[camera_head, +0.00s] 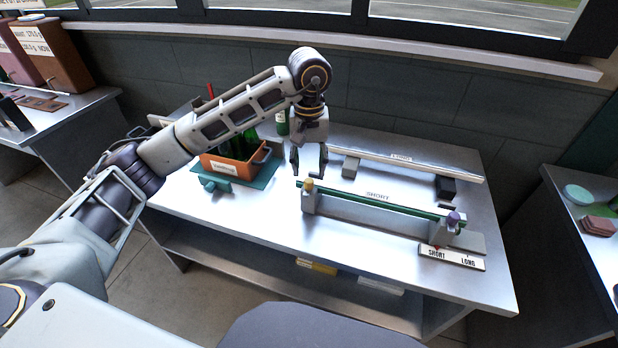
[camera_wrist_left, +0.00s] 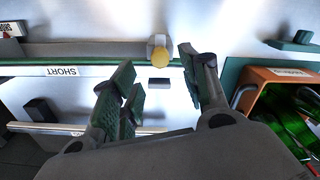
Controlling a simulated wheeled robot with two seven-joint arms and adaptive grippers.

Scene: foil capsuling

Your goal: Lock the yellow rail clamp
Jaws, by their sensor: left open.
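The yellow rail clamp (camera_head: 308,185) is a small yellow knob on a grey block at the left end of the green rail (camera_head: 378,201) labelled SHORT. The yellow knob (camera_wrist_left: 159,60) also shows in the left wrist view, just beyond the gap between my fingers. My left gripper (camera_head: 309,174) is open and empty, pointing down by the clamp. In the left wrist view its fingers (camera_wrist_left: 156,76) are spread apart, with the knob clear of both. Whether the clamp is locked cannot be told. My right gripper is not in view.
A purple knob (camera_head: 454,218) sits at the rail's right end, near a SHORT/LONG plate (camera_head: 452,257). A rail labelled LONG (camera_head: 425,161) lies behind. An orange crate (camera_head: 228,170) with green bottles stands left of the gripper. The table front (camera_head: 270,228) is clear.

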